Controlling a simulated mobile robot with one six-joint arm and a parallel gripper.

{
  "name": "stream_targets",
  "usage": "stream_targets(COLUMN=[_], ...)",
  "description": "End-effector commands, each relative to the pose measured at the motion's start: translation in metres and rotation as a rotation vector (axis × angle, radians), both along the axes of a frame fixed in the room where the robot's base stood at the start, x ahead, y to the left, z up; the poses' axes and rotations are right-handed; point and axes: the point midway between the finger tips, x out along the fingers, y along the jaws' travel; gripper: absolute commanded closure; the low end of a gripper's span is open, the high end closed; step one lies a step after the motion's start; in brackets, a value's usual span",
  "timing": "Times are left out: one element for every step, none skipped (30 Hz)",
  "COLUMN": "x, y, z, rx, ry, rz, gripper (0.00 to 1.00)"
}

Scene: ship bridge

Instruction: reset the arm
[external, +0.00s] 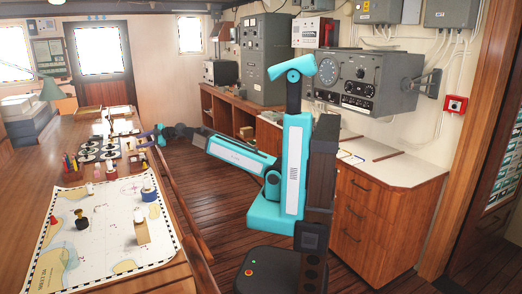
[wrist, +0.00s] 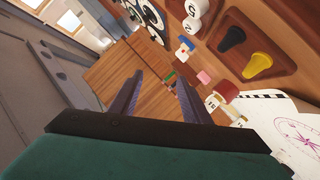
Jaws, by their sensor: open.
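My gripper (external: 150,138) is at the end of my teal and black arm, which reaches left toward the edge of the wooden chart table. In the wrist view my gripper (wrist: 158,95) shows two dark, textured fingers standing well apart. Nothing is between them. The fingers are over the table's edge area, beside small pieces. In the external view the gripper is small and close to the round dials on the table, and I cannot tell if it touches anything there.
The chart (external: 70,225) lies on the table with several small pieces on it. In the wrist view a black peg (wrist: 231,38) and a yellow peg (wrist: 257,65) sit in a wooden tray. A red button box (external: 455,104) is on the right wall. Open floor lies between table and cabinets.

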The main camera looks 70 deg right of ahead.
Motion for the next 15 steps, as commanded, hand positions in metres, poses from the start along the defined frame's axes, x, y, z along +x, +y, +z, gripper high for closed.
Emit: stream_targets(x=[0.006, 0.009, 0.012, 0.014, 0.015, 0.017, 0.018, 0.018, 0.018, 0.018, 0.017, 0.016, 0.015, 0.014, 0.012], y=[-0.028, -0.043, -0.063, -0.078, -0.092, -0.113, -0.127, -0.143, -0.162, -0.177, -0.191, -0.210, -0.223, -0.236, -0.252], z=[-0.002, -0.001, 0.001, 0.002, 0.004, 0.006, 0.007, 0.009, 0.010, 0.011, 0.012, 0.013, 0.013, 0.013, 0.012], rx=[-0.018, -0.031, -0.046, -0.060, -0.071, -0.089, -0.103, -0.116, -0.135, -0.147, -0.161, -0.178, -0.190, -0.202, -0.216], ry=[-0.023, -0.035, -0.052, -0.064, -0.077, -0.093, -0.106, -0.118, -0.132, -0.143, -0.152, -0.164, -0.171, -0.178, -0.184], rz=[-0.045, -0.070, -0.102, -0.126, -0.150, -0.182, -0.205, -0.229, -0.260, -0.283, -0.305, -0.335, -0.355, -0.376, -0.400], gripper=[0.57, 0.57, 0.57, 0.57, 0.57, 0.57, 0.57, 0.57, 0.57, 0.57, 0.57, 0.57, 0.57, 0.57, 0.57])
